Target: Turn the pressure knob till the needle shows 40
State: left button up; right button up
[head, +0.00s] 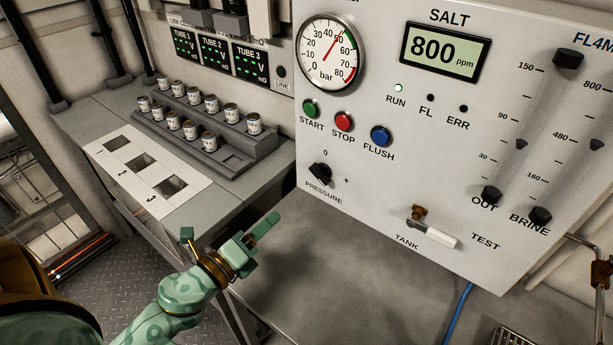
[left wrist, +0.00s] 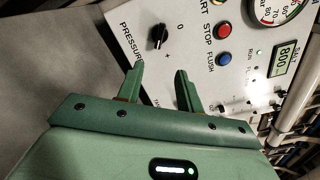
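The black pressure knob (head: 320,173) is on the white panel, below the start button, with a 0 and a plus mark around it. It also shows in the left wrist view (left wrist: 159,37), beyond my fingertips. The round bar gauge (head: 328,55) is at the panel's upper left; its red needle points up and right, near 50. My left gripper (head: 232,228) is below and left of the knob, apart from it. Its two green fingers are spread with nothing between them, as the left wrist view (left wrist: 160,68) shows. My right gripper is not in view.
Green start (head: 310,109), red stop (head: 344,122) and blue flush (head: 381,136) buttons sit above the knob. A tank valve handle (head: 432,233) sticks out lower right. A rack of small jars (head: 208,150) stands at left.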

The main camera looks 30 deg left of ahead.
pick_arm(q)
jog(key=w, duration=0.2)
jog(key=p, duration=0.2)
send_near(318, 178)
jog(key=w, duration=0.5)
jog(key=w+d+p, duration=0.1)
jog(key=w, duration=0.2)
jog(key=shift+w+d, duration=0.1)
jog(key=shift+w, duration=0.1)
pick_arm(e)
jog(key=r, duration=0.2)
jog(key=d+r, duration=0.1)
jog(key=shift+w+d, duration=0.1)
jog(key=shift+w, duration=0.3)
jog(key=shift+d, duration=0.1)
pick_arm(q)
grip_shut()
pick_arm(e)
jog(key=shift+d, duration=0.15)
